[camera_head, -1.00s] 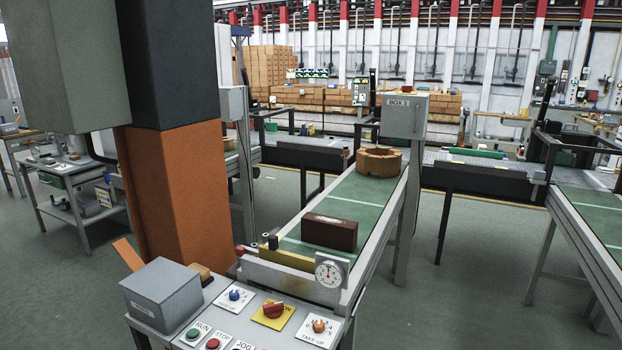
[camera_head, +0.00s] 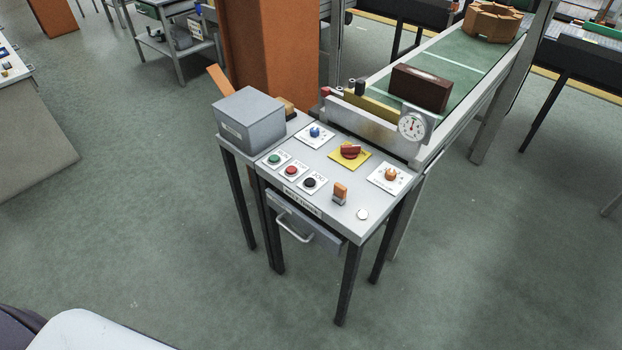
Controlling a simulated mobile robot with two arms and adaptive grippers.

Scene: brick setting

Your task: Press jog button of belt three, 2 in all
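The control desk (camera_head: 340,222) stands at the near end of a green belt (camera_head: 460,62). On its sloped top, a black button (camera_head: 310,183) sits on a white plate that appears to read JOG. It is right of a red button (camera_head: 291,171) and a green button (camera_head: 274,159), in one row. The label (camera_head: 302,204) on the desk's front edge is too small to read surely. Neither of my grippers is in view, and nothing covers the buttons.
A drawer (camera_head: 303,228) hangs below. A dark brick (camera_head: 420,87) lies on the belt. The floor before the desk is clear.

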